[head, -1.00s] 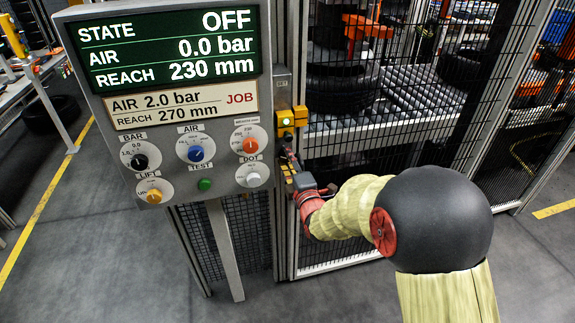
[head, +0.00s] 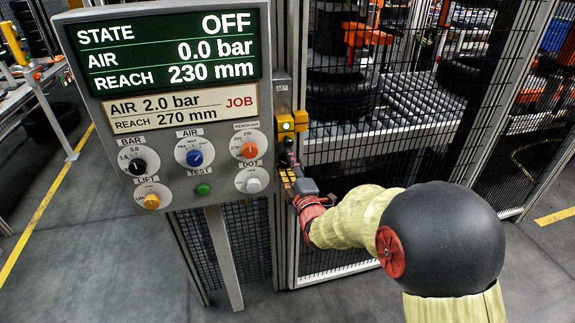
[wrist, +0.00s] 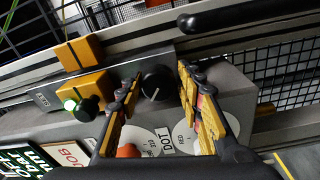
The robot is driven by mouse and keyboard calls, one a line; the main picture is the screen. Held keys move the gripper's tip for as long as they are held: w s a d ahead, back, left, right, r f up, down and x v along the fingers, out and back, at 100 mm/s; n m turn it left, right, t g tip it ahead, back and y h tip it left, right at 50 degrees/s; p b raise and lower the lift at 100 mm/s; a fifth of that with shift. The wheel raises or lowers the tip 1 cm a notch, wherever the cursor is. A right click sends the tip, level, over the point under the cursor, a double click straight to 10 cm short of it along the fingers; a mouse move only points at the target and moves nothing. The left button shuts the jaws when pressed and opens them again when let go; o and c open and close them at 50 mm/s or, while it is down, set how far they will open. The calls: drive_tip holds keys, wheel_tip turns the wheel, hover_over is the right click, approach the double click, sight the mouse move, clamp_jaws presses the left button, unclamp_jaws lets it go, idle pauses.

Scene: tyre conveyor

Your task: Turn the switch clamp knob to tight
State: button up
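A black round knob (wrist: 157,82) with a pale pointer line sits on the grey plate beside the fence rail in the wrist view. I take it to be the clamp knob, though I cannot read a tight mark beside it. My gripper (wrist: 157,80) is open, with one finger on each side of the knob and visible gaps to both. In the head view my gripper (head: 289,165) is at the fence post, just right of the panel, and hides the knob there. A yellow switch (head: 286,124) with a green light is just above; it also shows in the wrist view (wrist: 82,88).
The control panel (head: 175,110) reads OFF, 0.0 bar, 230 mm. Its dials lie close to my fingers, with an orange knob (wrist: 128,151) beside the left finger. The mesh fence (head: 400,150) stands behind, with tyres and rollers inside. Open floor (head: 90,250) is at the left.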

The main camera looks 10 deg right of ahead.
drive_tip(key=shift+o, duration=1.4)
drive_tip(key=s, duration=1.2)
drive_tip(key=shift+d+f, duration=0.25)
drive_tip(key=shift+d, duration=0.05)
drive_tip(key=shift+c, duration=0.5)
